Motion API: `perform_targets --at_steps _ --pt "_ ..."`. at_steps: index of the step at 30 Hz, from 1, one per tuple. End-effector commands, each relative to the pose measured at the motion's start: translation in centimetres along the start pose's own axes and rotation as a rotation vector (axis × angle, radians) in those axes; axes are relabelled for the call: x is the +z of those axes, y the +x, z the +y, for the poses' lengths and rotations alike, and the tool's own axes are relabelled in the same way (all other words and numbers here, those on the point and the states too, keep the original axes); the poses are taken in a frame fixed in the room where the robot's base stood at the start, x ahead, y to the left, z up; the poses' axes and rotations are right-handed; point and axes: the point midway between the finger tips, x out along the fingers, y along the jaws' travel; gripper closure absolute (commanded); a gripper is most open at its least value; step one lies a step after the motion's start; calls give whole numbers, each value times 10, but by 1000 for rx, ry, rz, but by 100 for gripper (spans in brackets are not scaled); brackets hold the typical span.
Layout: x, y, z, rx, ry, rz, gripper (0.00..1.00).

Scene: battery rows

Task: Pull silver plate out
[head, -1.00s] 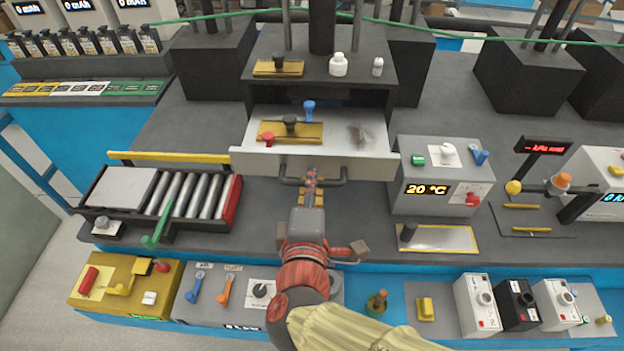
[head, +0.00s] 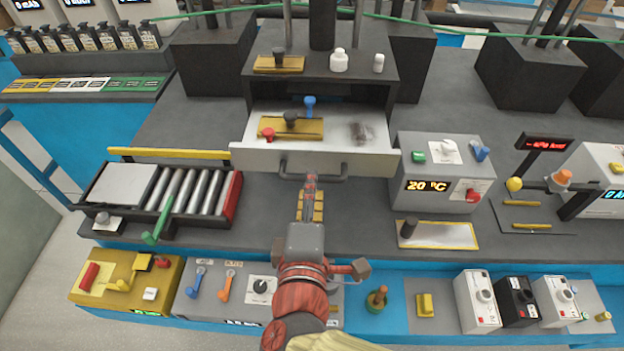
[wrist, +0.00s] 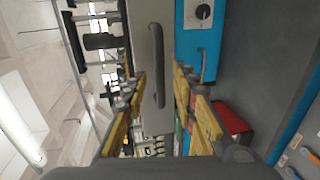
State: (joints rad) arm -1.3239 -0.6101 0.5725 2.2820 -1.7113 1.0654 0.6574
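A pale silver plate (head: 340,123), shaped like a drawer, sticks out from the dark cabinet with a front panel (head: 258,161) facing me. A dark bar handle (head: 313,170) is on that front. The handle also shows in the wrist view (wrist: 157,65), upright in the picture. My gripper (head: 310,183) is in front of the handle, at its middle. In the wrist view my gripper (wrist: 159,75) has its yellow-padded fingers apart on either side of the handle, with a gap to each. I cannot tell whether the fingertips reach past the bar.
On the plate lie a yellow block (head: 300,129) with a dark knob, a red knob and a blue knob (head: 310,104). A roller tray (head: 232,198) stands left, a box reading 20 °C (head: 440,165) close at right. Control boxes line the front edge.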

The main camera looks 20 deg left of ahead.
Motion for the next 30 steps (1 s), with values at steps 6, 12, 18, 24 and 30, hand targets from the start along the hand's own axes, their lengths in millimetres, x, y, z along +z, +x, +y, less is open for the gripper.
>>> perform_targets --at_steps 6,12,18,24,30 --pt "-1 -25 0 -1 0 3 72" --pt "0 -34 -1 -1 -1 0 72" --pt "0 -35 -1 -1 -2 -1 72" --pt "0 -35 -1 -1 -2 -1 72" --pt "0 -35 -1 -1 -7 -1 72"
